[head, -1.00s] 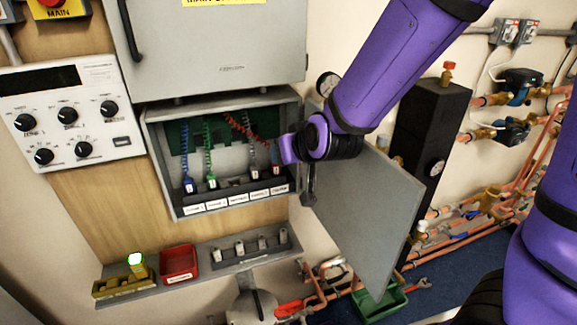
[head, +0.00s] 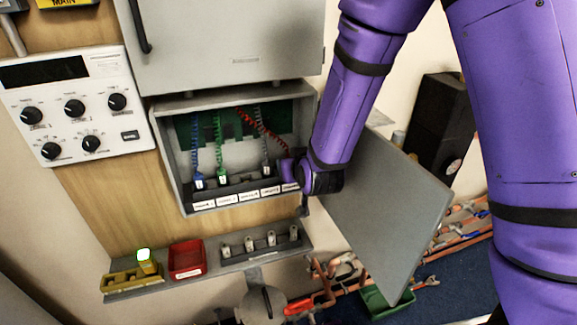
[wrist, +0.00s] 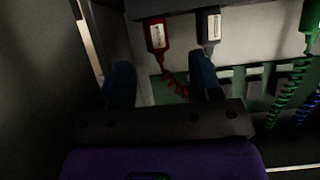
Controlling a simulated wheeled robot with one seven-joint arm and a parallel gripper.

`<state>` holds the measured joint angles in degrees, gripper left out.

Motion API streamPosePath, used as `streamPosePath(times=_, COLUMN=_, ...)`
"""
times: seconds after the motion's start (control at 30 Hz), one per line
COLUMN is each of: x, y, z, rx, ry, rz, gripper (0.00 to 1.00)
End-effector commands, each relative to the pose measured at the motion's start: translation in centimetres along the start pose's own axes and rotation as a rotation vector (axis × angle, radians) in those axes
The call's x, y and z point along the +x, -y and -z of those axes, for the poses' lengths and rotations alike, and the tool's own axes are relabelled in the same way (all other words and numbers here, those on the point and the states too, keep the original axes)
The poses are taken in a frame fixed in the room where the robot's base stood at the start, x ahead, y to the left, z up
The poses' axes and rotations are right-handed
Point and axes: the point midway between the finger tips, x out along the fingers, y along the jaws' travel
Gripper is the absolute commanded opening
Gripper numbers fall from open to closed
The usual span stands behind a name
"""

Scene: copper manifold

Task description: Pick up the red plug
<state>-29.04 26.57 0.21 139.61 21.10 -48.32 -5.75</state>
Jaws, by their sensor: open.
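The red plug (wrist: 157,37) stands in the row of plugs in the open box, with a coiled red cord (wrist: 176,83) running from it. In the wrist view it lies ahead of my gripper (wrist: 162,78), between the lines of the two blue fingers. The fingers are apart and nothing shows between their tips except the cord behind. In the head view my wrist hides the red plug; only its red cord (head: 250,119) shows. My gripper is at the right end of the plug row there.
The grey plug (wrist: 208,28) is close beside the red plug, near one finger. A green plug (head: 222,176) and a blue plug (head: 199,181) stand farther left. The open grey door (head: 385,215) is right of my wrist. A shelf (head: 215,262) is below.

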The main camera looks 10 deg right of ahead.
Motion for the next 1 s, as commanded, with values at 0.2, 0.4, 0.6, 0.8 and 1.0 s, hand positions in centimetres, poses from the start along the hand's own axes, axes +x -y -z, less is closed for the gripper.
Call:
streamPosePath(times=0.2, x=1.8, y=-0.3, z=-0.1, rx=0.001, ry=0.001, rz=-0.001, gripper=0.58)
streamPosePath(times=0.4, x=4.5, y=-0.4, z=-0.2, rx=0.001, ry=0.000, rz=0.000, gripper=0.58)
streamPosePath(times=0.6, x=5.4, y=-0.4, z=-0.1, rx=0.001, ry=0.000, rz=0.000, gripper=0.58)
streamPosePath(times=0.8, x=5.4, y=-0.4, z=-0.1, rx=0.001, ry=0.000, rz=0.000, gripper=0.51)
streamPosePath(times=1.0, x=5.4, y=-0.4, z=-0.1, rx=0.001, ry=0.000, rz=0.000, gripper=0.06)
